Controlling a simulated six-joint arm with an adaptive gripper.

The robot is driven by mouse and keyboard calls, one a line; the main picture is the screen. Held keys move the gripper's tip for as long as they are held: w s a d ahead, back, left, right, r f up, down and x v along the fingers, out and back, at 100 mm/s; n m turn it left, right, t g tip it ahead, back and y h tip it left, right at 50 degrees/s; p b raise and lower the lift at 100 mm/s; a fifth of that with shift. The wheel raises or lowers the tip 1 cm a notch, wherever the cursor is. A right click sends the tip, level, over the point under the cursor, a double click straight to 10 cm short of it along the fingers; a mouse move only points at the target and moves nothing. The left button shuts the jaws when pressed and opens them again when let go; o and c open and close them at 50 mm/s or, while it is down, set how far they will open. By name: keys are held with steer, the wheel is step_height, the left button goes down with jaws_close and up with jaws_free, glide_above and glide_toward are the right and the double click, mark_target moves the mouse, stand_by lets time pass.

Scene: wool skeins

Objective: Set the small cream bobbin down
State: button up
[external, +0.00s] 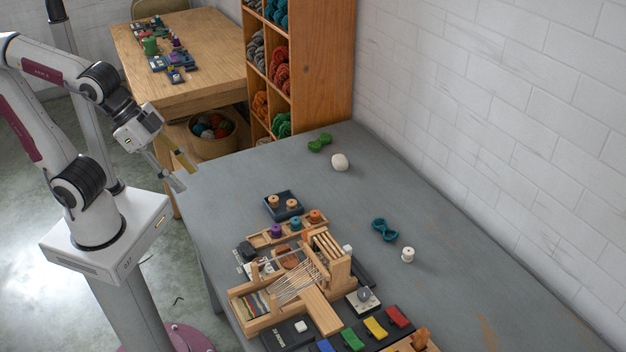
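A small cream bobbin (407,255) stands upright on the grey table (450,290), right of the loom and just below a teal skein. Nothing is touching it. My gripper (180,172) is up at the left, by the table's far left corner and well away from the bobbin. Its two fingers are spread with a gap between them, and I see nothing held there.
A wooden loom (300,278) fills the near middle of the table. A teal skein (384,230), a cream wool ball (339,162) and a green skein (320,143) lie farther back. A dark tray (270,213) holds bobbins. The table's right side is mostly clear, beside a brick wall (500,110).

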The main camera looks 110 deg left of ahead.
steer(key=s+d+f+g+h, duration=0.1)
steer(key=s+d+f, duration=0.1)
steer(key=s, duration=0.7)
steer(key=shift+s+d+m, duration=0.15)
steer(key=shift+d+m, duration=0.15)
steer(key=shift+d, duration=0.4)
stand_by(0.4)
